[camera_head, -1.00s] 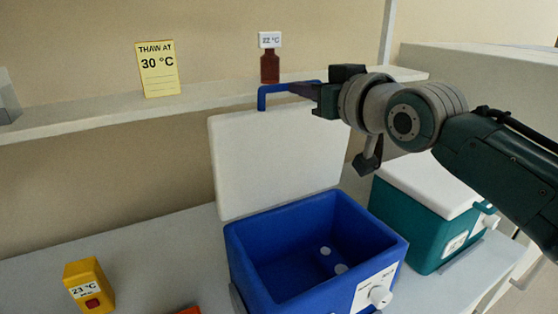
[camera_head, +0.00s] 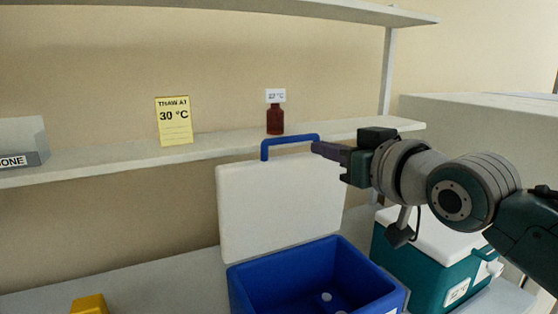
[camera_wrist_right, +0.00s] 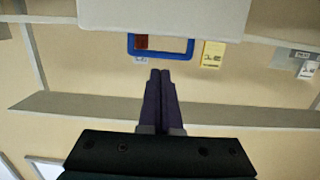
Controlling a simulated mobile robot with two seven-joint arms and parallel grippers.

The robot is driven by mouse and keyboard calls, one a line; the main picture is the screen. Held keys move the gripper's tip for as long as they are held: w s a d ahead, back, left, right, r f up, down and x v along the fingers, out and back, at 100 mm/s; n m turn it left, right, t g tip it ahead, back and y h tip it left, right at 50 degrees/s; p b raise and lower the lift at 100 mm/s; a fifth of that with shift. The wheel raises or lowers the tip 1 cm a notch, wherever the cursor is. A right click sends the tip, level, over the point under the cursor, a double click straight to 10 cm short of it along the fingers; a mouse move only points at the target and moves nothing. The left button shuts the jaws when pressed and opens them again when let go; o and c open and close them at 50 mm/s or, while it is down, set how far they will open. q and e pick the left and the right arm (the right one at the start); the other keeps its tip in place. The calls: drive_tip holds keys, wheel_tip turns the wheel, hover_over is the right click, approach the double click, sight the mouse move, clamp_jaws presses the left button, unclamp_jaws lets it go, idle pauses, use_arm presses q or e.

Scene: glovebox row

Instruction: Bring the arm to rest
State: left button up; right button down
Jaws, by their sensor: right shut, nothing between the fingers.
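My right gripper (camera_head: 316,148) is shut and empty, beside the right end of the blue handle (camera_head: 290,139) on the raised white lid (camera_head: 280,208). The wrist view shows its closed dark fingers (camera_wrist_right: 160,74), with a small gap in the picture between the fingertips and the handle (camera_wrist_right: 160,57). The lid stands open behind the blue cooler box (camera_head: 258,287), and two pale round spots show inside the box. My left gripper is in neither view.
A shelf (camera_head: 100,166) behind the lid bears a brown bottle (camera_head: 275,121) and a yellow "30 °C" card (camera_head: 174,122). A teal cooler (camera_head: 424,263) with a white lid stands at right, below my arm. A yellow block (camera_head: 89,304) sits at lower left.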

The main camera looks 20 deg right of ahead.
drive_tip(key=s+a+f+g, duration=0.2)
drive_tip(key=s+f+g, duration=0.3)
drive_tip(key=s, duration=0.5)
drive_tip(key=s+a+f+n+g+h, duration=0.1)
drive_tip(key=s+a+f+g, duration=0.15)
drive_tip(key=s+f, duration=0.6)
drive_tip(key=s+a+f+g, duration=0.1)
drive_tip(key=s+f+g, duration=0.3)
drive_tip(key=s, duration=0.8)
wheel_tip(320, 180, up, 28)
drive_tip(key=s+g+p, duration=0.1)
drive_tip(key=p, duration=2.5)
drive_tip(key=shift+s+d+f+g, duration=0.15)
drive_tip(key=shift+s+f+g, duration=0.05)
drive_tip(key=shift+s+g, duration=0.2)
